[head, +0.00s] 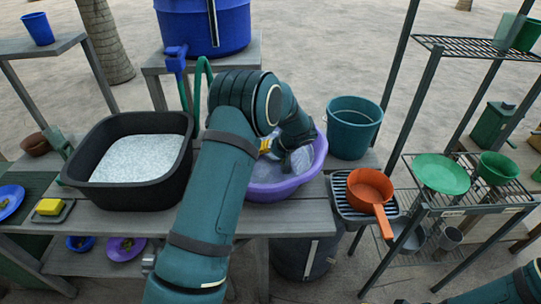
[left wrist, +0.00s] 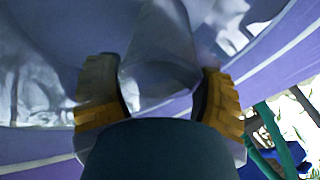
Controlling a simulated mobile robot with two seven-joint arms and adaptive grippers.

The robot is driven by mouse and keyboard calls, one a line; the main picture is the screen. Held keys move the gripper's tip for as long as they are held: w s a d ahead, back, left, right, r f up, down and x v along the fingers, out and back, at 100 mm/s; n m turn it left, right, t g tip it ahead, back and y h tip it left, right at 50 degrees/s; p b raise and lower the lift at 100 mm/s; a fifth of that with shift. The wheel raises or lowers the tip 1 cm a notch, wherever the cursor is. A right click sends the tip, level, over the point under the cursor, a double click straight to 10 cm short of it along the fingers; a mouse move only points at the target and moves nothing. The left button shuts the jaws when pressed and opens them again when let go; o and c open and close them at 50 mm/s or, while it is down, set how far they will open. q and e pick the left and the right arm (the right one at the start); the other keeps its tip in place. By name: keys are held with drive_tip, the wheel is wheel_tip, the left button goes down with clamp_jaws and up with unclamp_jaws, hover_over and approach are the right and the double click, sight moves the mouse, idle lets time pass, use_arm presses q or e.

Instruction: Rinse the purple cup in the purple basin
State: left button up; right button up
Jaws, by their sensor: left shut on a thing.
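The purple basin (head: 312,170) stands on the wooden bench, with pale, shiny water in it. My left arm reaches across the bench, and my left gripper (head: 266,146) is low inside the basin, mostly hidden behind the arm. In the left wrist view, its two yellow-padded fingers (left wrist: 160,98) stand on either side of a pale lilac thing, which I take to be the purple cup (left wrist: 160,65). The gripper is shut on it. The cup's outline blends with the water and basin, and its tilt is unclear. My right gripper is out of view.
A black tub (head: 75,180) with white, foamy contents stands left of the basin. A teal bucket (head: 352,135) stands behind right, and an orange pan (head: 370,187) sits on a rack to the right. A blue barrel (head: 205,25) and blue tap (head: 176,62) are behind.

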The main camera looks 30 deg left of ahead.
use_arm(q)
drive_tip(key=shift+r, duration=0.1)
wheel_tip(320, 180, up, 20)
drive_tip(key=p, duration=0.9)
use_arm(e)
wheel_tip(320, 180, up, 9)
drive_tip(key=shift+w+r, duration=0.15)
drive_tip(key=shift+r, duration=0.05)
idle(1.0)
